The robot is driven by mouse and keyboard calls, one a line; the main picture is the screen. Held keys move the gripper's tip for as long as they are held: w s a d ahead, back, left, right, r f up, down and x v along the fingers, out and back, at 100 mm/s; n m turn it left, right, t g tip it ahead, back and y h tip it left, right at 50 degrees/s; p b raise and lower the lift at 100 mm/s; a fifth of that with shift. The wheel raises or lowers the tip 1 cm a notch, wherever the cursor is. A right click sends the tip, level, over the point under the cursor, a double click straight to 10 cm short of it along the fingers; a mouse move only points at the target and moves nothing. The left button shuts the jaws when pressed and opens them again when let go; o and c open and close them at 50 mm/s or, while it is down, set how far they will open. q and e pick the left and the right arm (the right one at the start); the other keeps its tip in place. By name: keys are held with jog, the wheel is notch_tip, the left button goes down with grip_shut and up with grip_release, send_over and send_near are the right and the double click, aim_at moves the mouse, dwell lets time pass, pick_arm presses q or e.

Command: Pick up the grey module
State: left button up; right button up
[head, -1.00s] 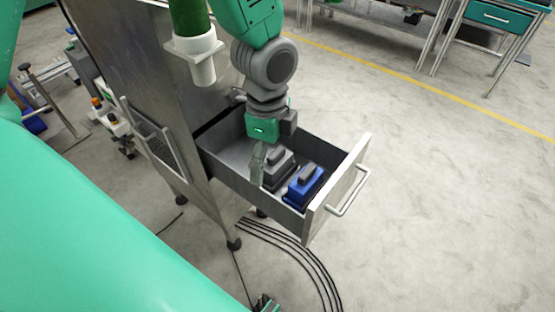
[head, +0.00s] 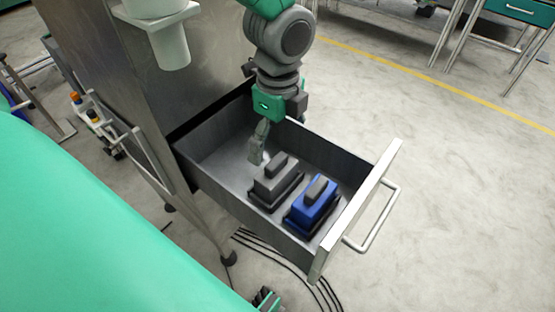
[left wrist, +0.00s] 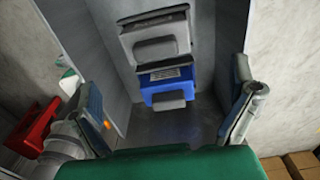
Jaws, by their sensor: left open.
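The grey module (head: 275,185), a block with a darker raised grip on a black base, sits upright in the open drawer (head: 230,196). It also shows near the top of the left wrist view (left wrist: 155,45). My left gripper (head: 257,152) is open and empty over the back part of the drawer, behind the grey module and apart from it. In the left wrist view both fingers of the left gripper (left wrist: 170,108) stand wide apart. A small green and black part at the bottom edge of the head view may be my right gripper (head: 265,298); its fingers are unclear.
A blue module (head: 313,207) stands beside the grey one, nearer the drawer front (head: 358,210) with its handle. The drawer walls surround both modules. The metal cabinet (head: 125,70) rises behind the drawer.

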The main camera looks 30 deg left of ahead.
aim_at(279, 160)
pick_arm(q)
notch_tip(279, 160, down, 6)
jog(key=shift+a+r+b, duration=0.15)
jog(key=shift+b, duration=0.75)
jog(key=shift+d+f, duration=0.25)
jog(key=shift+f, duration=0.35)
jog(key=f+b, duration=0.2)
jog(key=f, duration=0.1)
jog(key=f+b, duration=0.1)
jog(key=f, duration=0.1)
jog(key=shift+s+a, duration=0.25)
jog(key=shift+d, duration=0.1)
jog(key=c, duration=1.1)
